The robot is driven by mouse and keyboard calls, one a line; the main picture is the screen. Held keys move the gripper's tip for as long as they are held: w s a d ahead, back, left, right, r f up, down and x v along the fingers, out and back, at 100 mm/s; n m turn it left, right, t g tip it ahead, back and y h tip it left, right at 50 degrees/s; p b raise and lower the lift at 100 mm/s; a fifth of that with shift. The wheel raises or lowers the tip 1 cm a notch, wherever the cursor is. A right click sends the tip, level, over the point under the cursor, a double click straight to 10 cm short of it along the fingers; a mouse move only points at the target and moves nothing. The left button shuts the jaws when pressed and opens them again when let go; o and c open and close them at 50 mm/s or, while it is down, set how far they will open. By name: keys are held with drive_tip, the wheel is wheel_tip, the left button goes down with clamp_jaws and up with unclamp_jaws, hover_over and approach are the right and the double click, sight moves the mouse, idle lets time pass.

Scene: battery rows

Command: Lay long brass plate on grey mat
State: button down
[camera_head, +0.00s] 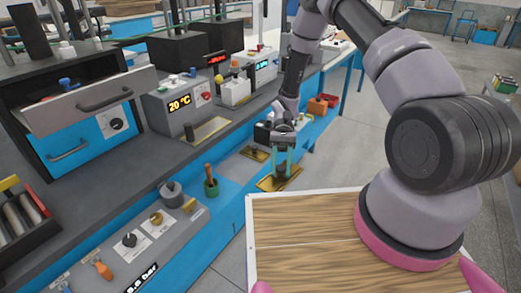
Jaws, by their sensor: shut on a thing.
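My gripper (282,170) points down at the right part of the blue lower ledge, its two teal fingers closed around a dark knob-like part. This part stands on a long flat brass plate (268,184) just below the fingertips. The plate lies level at the ledge's outer edge; I cannot tell whether it touches the ledge or hangs just above it. A flat grey patch (233,168), perhaps the grey mat, is left of the gripper. A smaller brass plate (254,153) with a dark knob lies behind the gripper on the left.
A green pot with a brown handle (211,187) stands left of the grey patch. A brassy strip (206,130) lies before the 20 °C device (180,105). Orange boxes (318,106) stand farther right. A wood-topped board (300,232) is in front.

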drive_tip(key=w+a+r+m+t+y, duration=0.2)
drive_tip(key=w+a+m+t+y, duration=0.4)
drive_tip(key=w+a+m+y, duration=0.4)
drive_tip(key=w+a+m+t+y, duration=0.1)
drive_tip(key=w+a+m+t, duration=0.3)
drive_tip(key=w+m+t, duration=0.6)
drive_tip(key=f+n, duration=0.1)
drive_tip(key=f, duration=0.4)
drive_tip(key=w+f+n, duration=0.1)
drive_tip(key=f, duration=0.5)
drive_tip(key=w+f+n+g, duration=0.1)
drive_tip(key=f, duration=0.4)
drive_tip(key=shift+w+d+f, duration=0.1)
drive_tip(key=shift+f, duration=0.3)
drive_tip(key=shift+f, duration=0.1)
drive_tip(key=c, duration=0.5)
unclamp_jaws()
drive_tip(key=w+v, duration=0.1)
drive_tip(key=v, duration=1.1)
drive_tip(key=shift+s, duration=0.45)
